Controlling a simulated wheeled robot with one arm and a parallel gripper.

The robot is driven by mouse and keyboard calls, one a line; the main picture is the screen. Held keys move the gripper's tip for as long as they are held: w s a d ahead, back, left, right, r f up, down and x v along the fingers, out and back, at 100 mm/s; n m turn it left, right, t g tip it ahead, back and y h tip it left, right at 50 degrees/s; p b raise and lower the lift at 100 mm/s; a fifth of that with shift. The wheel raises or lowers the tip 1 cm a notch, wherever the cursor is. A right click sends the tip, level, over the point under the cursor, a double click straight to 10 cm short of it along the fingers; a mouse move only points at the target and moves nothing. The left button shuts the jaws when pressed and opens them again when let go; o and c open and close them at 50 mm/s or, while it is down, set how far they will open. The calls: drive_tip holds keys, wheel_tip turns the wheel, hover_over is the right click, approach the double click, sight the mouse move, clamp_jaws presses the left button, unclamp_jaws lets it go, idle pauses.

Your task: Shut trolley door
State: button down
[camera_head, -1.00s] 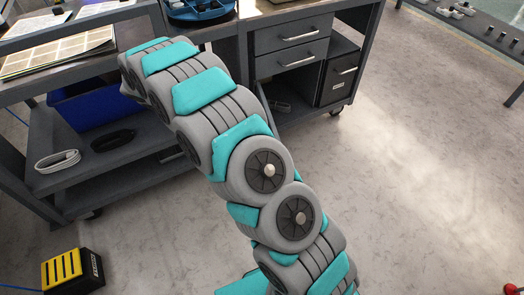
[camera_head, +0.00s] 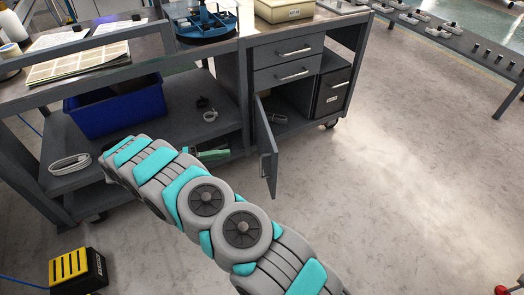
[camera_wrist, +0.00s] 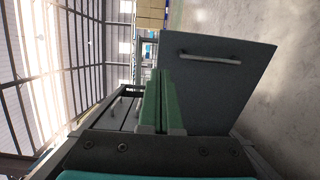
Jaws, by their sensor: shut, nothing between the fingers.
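The trolley door (camera_head: 267,155) is a dark grey panel below the drawers of the trolley (camera_head: 245,105). It stands swung open, showing the compartment. In the wrist view the door (camera_wrist: 225,95) fills the right side, with its bar handle (camera_wrist: 208,58) facing the camera. My gripper (camera_wrist: 161,73) has its green fingers shut together and empty, just left of the door panel in the picture. I cannot tell whether they touch it. In the head view, my arm hides most of the gripper; a green part shows left of the door.
A blue bin (camera_head: 118,108) and a coiled white cable (camera_head: 70,163) lie on the shelves at left. A black-and-yellow box (camera_head: 77,272) stands on the floor at lower left. The floor right of the door is clear. A bench (camera_head: 470,40) stands at upper right.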

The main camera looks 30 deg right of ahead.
drive_tip(key=b, duration=0.9)
approach(272, 146)
drive_tip(key=x, duration=0.5)
drive_tip(key=shift+p+x, duration=0.4)
drive_tip(key=shift+x, duration=0.6)
drive_tip(key=shift+w, duration=0.1)
